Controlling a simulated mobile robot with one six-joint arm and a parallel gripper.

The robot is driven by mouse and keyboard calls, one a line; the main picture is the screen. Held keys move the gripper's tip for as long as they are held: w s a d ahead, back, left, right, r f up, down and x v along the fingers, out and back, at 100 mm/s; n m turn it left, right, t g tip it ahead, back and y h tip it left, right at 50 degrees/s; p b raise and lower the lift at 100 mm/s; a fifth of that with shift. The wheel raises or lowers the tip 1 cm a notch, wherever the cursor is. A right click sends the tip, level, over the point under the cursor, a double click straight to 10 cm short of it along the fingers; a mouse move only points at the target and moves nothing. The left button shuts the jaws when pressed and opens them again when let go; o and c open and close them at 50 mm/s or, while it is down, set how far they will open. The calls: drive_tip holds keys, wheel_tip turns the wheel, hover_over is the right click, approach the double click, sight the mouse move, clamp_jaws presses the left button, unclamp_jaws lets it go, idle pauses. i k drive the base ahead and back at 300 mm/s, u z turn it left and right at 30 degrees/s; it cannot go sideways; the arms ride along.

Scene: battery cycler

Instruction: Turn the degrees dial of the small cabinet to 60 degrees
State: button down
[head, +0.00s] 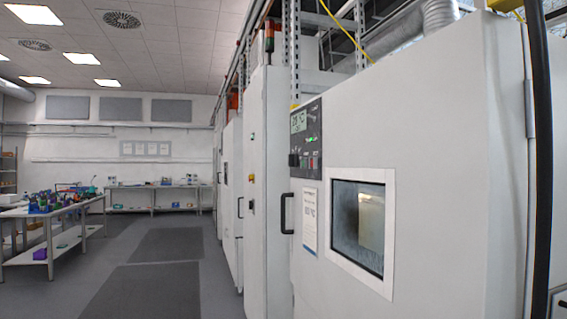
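A white cabinet (440,130) with a window (358,226) fills the right side of the head view. A dark control panel (306,138) is at its upper left, seen at a steep angle. The panel has a small display (298,122), small lit green and red spots, and dark knob-like parts (294,160) low on its left. I cannot tell which part is the degrees dial or read its setting. Further cabinets (266,180) stand behind in a row, and I cannot tell which one is the small cabinet. My gripper is not in view.
A black door handle (287,213) sticks out beside the window cabinet. A black upright cable or hose (541,150) runs down the right. A grey floor aisle (165,275) lies open at left. A workbench (50,212) with colourful items stands far left, another bench (160,188) at the back.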

sight(293, 158)
drive_tip(key=i, duration=0.4)
drive_tip(key=u, duration=0.05)
drive_tip(key=k, duration=0.4)
drive_tip(key=u, duration=0.6)
drive_tip(key=i, duration=2.65)
drive_tip(key=z, duration=0.35)
